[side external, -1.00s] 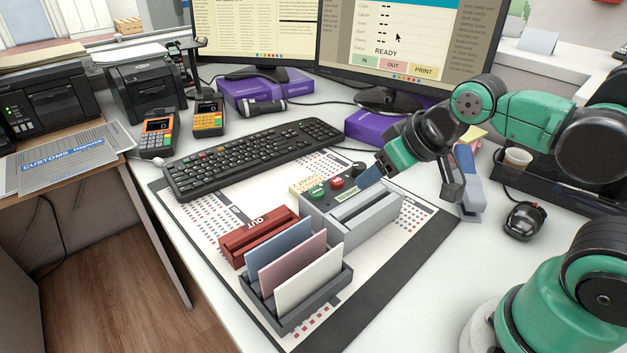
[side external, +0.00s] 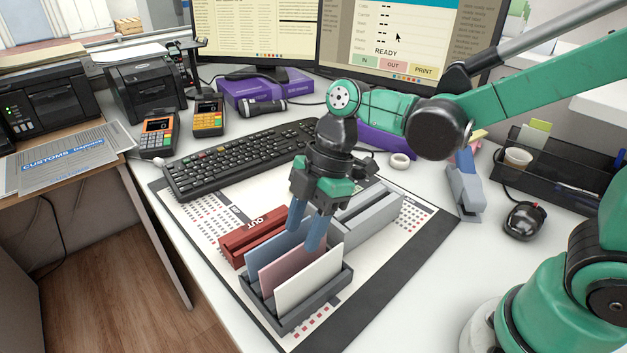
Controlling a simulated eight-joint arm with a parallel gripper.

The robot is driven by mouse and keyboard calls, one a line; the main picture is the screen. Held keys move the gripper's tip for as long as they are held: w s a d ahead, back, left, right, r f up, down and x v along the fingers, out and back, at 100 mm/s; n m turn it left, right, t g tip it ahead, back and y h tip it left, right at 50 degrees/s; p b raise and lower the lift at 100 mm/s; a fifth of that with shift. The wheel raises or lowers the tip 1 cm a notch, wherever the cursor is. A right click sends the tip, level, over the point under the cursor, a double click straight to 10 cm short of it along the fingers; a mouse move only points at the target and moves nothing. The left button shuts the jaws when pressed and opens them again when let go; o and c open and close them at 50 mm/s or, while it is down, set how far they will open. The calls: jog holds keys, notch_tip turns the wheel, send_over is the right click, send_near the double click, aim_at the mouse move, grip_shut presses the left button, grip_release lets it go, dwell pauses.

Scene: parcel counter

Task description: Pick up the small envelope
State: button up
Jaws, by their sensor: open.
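A dark grey holder (side external: 283,325) on the desk mat holds three upright envelopes: a blue one (side external: 264,257) at the back, a pink one (side external: 285,273) in the middle and a white one (side external: 312,281) in front. They look close in size, so I cannot tell which is the small envelope. My gripper (side external: 303,240) points down, open, with its two blue-grey fingers at the top edges of the blue and pink envelopes. I cannot tell whether the fingers touch them or which one lies between them.
A red OUT tray (side external: 238,240) stands behind-left of the holder. A light grey box (side external: 375,222) is close on the right, its panel partly hidden by my gripper. A keyboard (side external: 230,163) lies behind, with a stapler (side external: 465,188) and mouse (side external: 525,219) at right.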

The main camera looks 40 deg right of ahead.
aim_at(297, 247)
jog(key=shift+a+f+n, duration=0.35)
jog(key=shift+n, duration=0.15)
jog(key=shift+x, duration=2.55)
jog(key=shift+f, duration=0.25)
grip_shut()
